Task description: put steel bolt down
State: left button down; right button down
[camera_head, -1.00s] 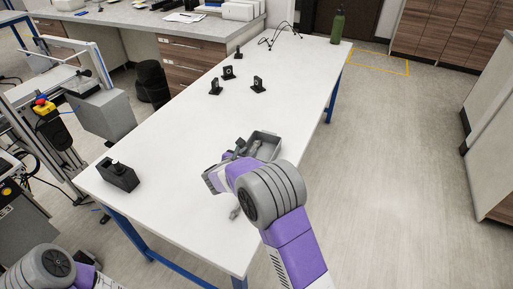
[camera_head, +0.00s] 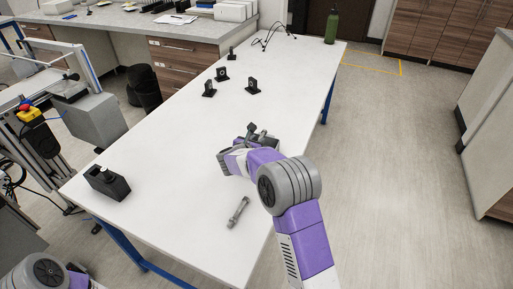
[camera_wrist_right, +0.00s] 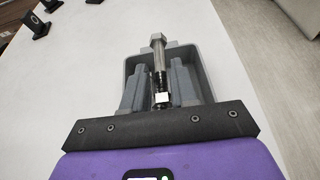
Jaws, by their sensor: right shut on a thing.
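My right gripper (camera_head: 246,145) is shut on a steel bolt (camera_head: 250,131), whose head end sticks out past the fingers. The wrist view shows the bolt (camera_wrist_right: 159,58) between the two grey fingers (camera_wrist_right: 160,85), its hex head pointing away from the gripper. A grey open tray (camera_wrist_right: 202,72) lies behind and below the bolt in that view. In the head view the tray (camera_head: 271,143) is mostly hidden by my arm. Another steel bolt (camera_head: 238,212) lies on the white table near its front. My left gripper is not in view.
The white table (camera_head: 175,190) has free room left of the gripper. Several small black brackets (camera_head: 253,86) stand farther back. A black box (camera_head: 107,183) stands at the left edge. A green bottle (camera_head: 332,27) and cables stand at the far end.

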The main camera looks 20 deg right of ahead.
notch_tip(320, 180, down, 2)
jog(key=shift+r, duration=0.1)
jog(key=shift+f+b, duration=0.65)
jog(key=c, duration=0.9)
grip_release()
jog(key=shift+r, duration=0.1)
